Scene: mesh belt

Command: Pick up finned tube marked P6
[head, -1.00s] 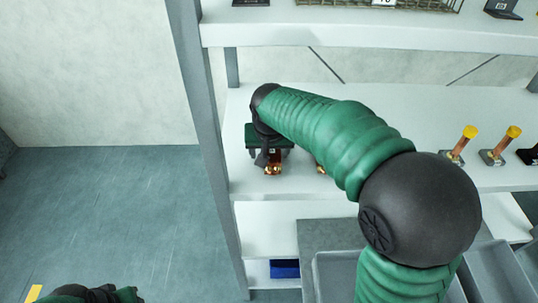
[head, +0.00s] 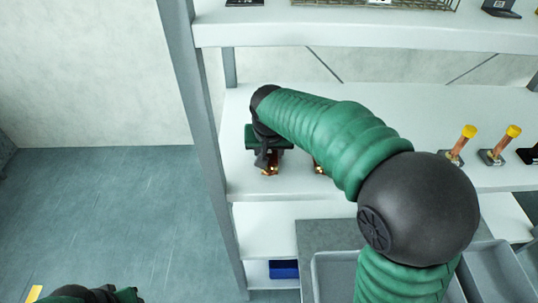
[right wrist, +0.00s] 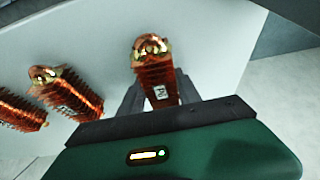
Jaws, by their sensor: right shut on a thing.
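My right gripper (head: 267,158) is at the left end of the middle shelf, shut on a copper finned tube (right wrist: 158,72). In the right wrist view the tube stands between the two dark fingers (right wrist: 158,93), with a brass end and a small white label too blurred to read surely. In the head view only a small coppery part of this tube (head: 270,169) shows below the gripper. My left gripper (head: 100,293) is partly in view at the lower left edge, and its jaws cannot be made out.
Yellow-capped copper pieces (head: 463,140) stand farther right on the white shelf (head: 400,105). A grey upright (head: 203,150) is just left of my gripper. Grey bins (head: 335,275) are below.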

